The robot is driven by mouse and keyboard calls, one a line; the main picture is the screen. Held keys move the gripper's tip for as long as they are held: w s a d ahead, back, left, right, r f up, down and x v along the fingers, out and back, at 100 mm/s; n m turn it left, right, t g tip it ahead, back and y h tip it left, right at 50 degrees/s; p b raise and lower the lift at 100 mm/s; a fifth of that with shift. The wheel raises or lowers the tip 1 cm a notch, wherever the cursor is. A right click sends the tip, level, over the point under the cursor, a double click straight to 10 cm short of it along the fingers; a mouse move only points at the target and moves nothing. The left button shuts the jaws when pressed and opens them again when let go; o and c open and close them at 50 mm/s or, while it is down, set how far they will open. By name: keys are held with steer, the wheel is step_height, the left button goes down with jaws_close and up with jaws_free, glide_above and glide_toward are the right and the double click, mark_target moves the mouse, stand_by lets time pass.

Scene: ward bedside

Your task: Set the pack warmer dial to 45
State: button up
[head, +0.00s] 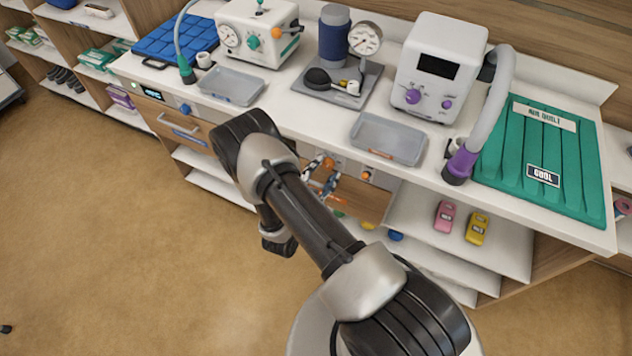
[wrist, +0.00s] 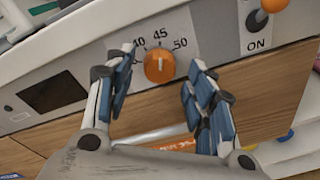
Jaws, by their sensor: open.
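The orange dial (wrist: 159,67) sits on a white front panel in the wrist view, under a scale with 40, 45 and 50. Its white pointer line points up, roughly toward the 45. The number left of 40 is mostly hidden by a finger. My gripper (wrist: 161,72) is open, with one blue-padded finger on each side of the dial. Gaps show between the dial and both fingers; nothing is held. In the head view my gripper (head: 321,181) is at the counter's front edge, partly hidden by my arm.
A dark display (wrist: 54,90) is left of the dial, and an orange-tipped ON lever (wrist: 259,17) is right of it. A wooden drawer front with a pale handle lies below. On the counter stand a clear tray (head: 388,140) and a white machine (head: 440,65). The floor at left is clear.

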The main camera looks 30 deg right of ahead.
steer(key=v, duration=1.1)
steer(key=shift+a, duration=0.15)
